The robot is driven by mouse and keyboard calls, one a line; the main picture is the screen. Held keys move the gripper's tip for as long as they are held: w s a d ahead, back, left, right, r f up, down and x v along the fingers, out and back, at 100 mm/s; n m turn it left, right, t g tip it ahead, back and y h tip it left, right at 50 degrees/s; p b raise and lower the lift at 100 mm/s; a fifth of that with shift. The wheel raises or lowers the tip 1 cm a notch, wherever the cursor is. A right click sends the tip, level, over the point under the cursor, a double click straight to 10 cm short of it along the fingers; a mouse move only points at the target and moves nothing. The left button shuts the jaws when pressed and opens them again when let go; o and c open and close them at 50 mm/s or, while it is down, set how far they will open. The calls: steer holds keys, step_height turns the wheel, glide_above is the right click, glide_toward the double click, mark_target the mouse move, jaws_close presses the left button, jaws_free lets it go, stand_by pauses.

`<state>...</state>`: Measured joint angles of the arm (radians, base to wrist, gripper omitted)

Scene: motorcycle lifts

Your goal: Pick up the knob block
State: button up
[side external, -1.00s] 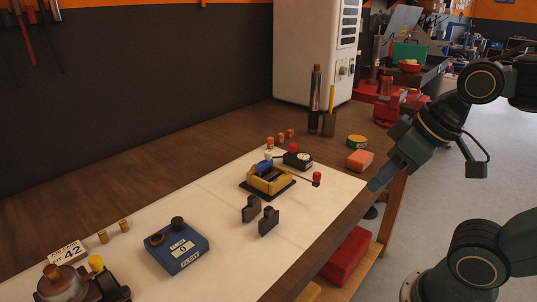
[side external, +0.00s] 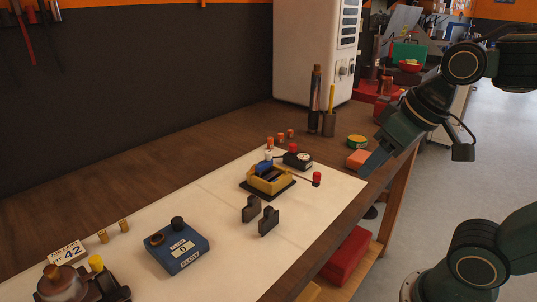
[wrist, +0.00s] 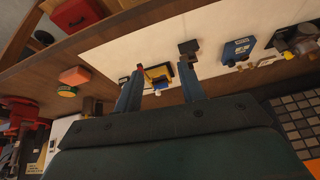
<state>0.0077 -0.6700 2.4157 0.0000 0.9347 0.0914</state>
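I cannot tell for sure which piece is the knob block. A blue box (side external: 178,248) with a black knob on top stands on the pale mat at front left; it also shows in the wrist view (wrist: 238,49). Two dark upright blocks (side external: 268,221) stand right of it. A black block (side external: 297,160) with a red knob sits behind the yellow fixture (side external: 262,184). My gripper (side external: 365,171) hangs over the right table edge, apart from all these. In the wrist view my gripper (wrist: 161,72) has its two fingers spread, with nothing held.
An orange block (side external: 358,159) and a green-yellow tin (side external: 357,141) are close to my gripper. A dark cylinder (side external: 315,100) stands tall at the back. A brown machine part (side external: 65,284) sits at front left. The mat's middle is largely clear.

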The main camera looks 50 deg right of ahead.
steer(key=w+r+m+g, duration=0.1)
steer(key=w+r+m, duration=0.3)
steer(key=w, duration=0.4)
steer(key=m+g, duration=0.4)
steer(key=m, duration=0.9)
glide_above(263, 163)
step_height(263, 163, down, 5)
steer(key=shift+r, duration=0.1)
steer(key=shift+f, duration=4.3)
steer(key=shift+f, duration=2.6)
